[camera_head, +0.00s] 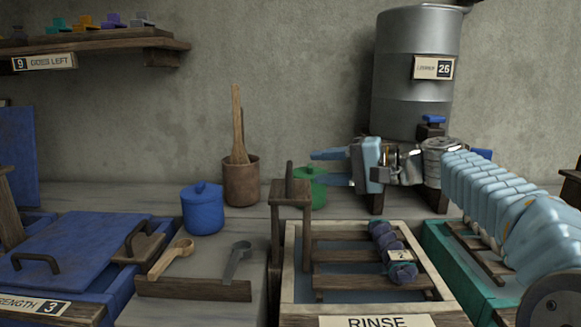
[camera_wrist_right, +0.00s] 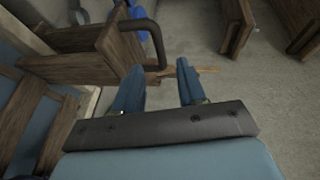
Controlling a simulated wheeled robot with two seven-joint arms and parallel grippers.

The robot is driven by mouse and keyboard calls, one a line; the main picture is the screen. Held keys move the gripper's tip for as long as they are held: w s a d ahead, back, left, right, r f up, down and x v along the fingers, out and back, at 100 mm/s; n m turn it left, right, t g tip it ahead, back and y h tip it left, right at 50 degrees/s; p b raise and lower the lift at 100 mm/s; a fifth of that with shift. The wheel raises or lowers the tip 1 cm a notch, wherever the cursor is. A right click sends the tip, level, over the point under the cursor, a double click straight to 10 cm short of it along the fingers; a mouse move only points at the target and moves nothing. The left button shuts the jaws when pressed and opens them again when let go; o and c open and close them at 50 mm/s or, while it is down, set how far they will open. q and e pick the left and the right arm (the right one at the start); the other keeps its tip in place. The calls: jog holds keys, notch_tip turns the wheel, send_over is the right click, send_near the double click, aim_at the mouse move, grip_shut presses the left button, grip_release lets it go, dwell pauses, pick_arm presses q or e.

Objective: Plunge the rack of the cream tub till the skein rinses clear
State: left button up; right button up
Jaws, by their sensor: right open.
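The cream tub (camera_head: 292,290), labelled RINSE, stands at the front centre with bluish liquid in it. Its wooden rack (camera_head: 345,282) sits low inside. A dark purple skein (camera_head: 382,237) with a tag reading 2 lies across the rack slats. A wooden post with a dark upright handle (camera_head: 290,181) rises at the tub's left side; the handle also shows in the right wrist view (camera_wrist_right: 154,42). My right gripper (camera_head: 328,167) is open and empty, right of the handle and apart from it in the head view. My left gripper is out of view.
A blue lidded pot (camera_head: 202,209), a brown pot with a wooden stick (camera_head: 240,180) and a green pot (camera_head: 318,194) stand behind. A metal drum (camera_head: 412,90) is at the back right. A blue-lidded vat (camera_head: 80,250) is left, a green tub (camera_head: 432,243) right.

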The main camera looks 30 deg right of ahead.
aim_at(290, 165)
jog(key=x, duration=0.8)
jog(key=shift+p, duration=0.35)
grip_shut()
